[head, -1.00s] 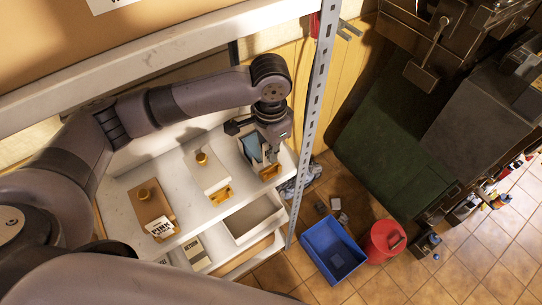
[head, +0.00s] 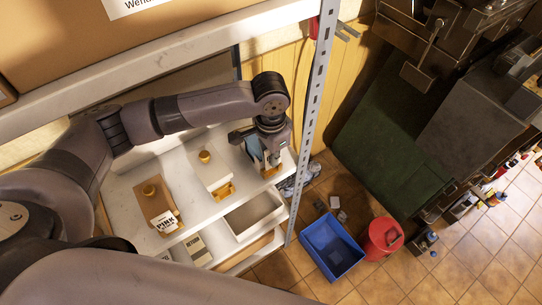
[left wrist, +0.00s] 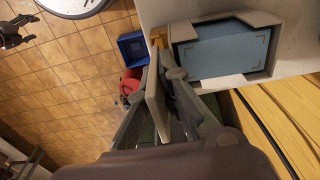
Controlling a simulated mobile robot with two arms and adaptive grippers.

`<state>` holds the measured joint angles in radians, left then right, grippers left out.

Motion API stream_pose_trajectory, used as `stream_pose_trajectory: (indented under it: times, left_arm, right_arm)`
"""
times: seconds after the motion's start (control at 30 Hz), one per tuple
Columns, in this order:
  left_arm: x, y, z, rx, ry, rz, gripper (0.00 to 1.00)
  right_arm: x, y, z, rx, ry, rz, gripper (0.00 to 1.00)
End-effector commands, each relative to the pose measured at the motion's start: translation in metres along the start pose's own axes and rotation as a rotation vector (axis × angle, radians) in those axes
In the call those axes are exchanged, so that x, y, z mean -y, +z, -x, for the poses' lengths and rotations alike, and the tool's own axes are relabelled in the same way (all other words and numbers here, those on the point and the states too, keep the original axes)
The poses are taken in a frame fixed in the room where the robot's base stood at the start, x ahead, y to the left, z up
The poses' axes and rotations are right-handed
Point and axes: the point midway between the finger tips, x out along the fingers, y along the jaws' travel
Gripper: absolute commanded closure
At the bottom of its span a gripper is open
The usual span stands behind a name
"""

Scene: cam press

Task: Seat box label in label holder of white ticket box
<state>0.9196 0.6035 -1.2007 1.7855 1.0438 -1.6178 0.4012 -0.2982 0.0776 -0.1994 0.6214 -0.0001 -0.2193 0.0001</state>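My left gripper (head: 272,160) is over the front end of the right-hand box (head: 251,149), which has blue contents. In the left wrist view its fingers (left wrist: 160,105) are closed on a thin pale card (left wrist: 156,100), seen nearly edge-on, which looks like the box label; its print is hidden. The pale box with a blue stack (left wrist: 225,50) is close by in that view, with an orange holder (left wrist: 158,38) at its end. The middle pale box (head: 212,176) has a yellow knob and an empty orange label holder (head: 226,191).
A brown box (head: 152,197) with a "PINK" label stands left on the white shelf (head: 197,217). An open bin (head: 252,215) sits below. A metal upright (head: 311,120) is right of the gripper. A blue crate (head: 331,247) and red bucket (head: 382,240) stand on the floor.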

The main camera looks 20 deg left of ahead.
Motion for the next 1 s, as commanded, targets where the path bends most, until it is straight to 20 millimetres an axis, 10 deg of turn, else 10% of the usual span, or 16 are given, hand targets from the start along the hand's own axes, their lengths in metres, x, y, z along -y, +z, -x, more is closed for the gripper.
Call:
stream_pose_trajectory:
  times: [0.33, 1.0]
  left_arm:
    - [-0.003, 0.01, -0.017, 0.033, 0.006, -0.001, 0.75]
    - [-0.002, 0.007, 0.0, 0.026, 0.002, -0.003, 0.75]
  right_arm:
    - [0.0, -0.002, -0.003, -0.003, 0.0, 0.001, 0.42]
    - [-0.001, 0.005, -0.008, 0.006, 0.001, 0.002, 0.42]
